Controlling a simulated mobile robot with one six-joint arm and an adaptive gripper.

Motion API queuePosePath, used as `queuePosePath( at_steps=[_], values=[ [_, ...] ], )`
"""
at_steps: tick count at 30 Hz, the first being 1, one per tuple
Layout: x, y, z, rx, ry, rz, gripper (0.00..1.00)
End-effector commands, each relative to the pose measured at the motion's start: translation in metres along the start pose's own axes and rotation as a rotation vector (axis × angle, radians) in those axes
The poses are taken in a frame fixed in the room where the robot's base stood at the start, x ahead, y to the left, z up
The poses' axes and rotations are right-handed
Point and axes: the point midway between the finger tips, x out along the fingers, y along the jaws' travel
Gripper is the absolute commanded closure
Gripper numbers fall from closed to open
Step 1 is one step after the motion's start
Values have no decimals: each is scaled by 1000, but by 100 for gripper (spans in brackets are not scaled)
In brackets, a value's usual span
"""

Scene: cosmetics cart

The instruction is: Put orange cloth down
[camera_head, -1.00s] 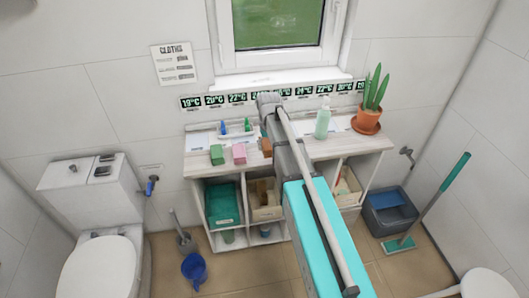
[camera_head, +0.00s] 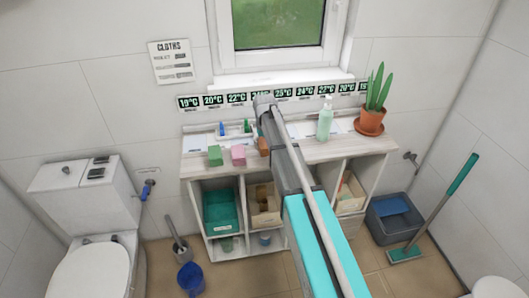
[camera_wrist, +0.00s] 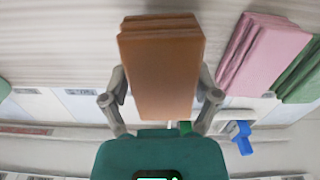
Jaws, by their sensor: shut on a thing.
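The orange cloth (camera_wrist: 160,72) is a folded, stacked block between the two fingers of my gripper (camera_wrist: 162,92) in the wrist view. My gripper is shut on its sides. In the head view the orange cloth (camera_head: 264,146) shows at the white cabinet top (camera_head: 312,153), just right of the pink cloth (camera_head: 238,155). My arm hides most of the gripper there. I cannot tell whether the cloth touches the surface. The pink cloth (camera_wrist: 265,50) and the green cloth (camera_wrist: 300,74) stand beside it in the wrist view, apart from it; the green one also shows in the head view (camera_head: 215,155).
A soap bottle (camera_head: 324,120) and a potted plant (camera_head: 371,117) stand right of my arm. Small blue (camera_head: 222,129) and green (camera_head: 246,126) items stand behind the cloths. A wall strip with temperature labels (camera_head: 213,100) runs behind. Bins fill the shelves below.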

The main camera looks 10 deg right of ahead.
Motion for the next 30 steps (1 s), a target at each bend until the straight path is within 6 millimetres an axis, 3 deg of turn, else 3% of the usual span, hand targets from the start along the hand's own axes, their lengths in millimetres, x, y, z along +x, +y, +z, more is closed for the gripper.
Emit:
queuePosePath(
  at_steps=[8,21,30],
  values=[
    [1,0,-1,0,0,0,59],
    [32,1,-8,0,0,0,59],
    [36,0,-8,0,0,0,59]
  ],
)
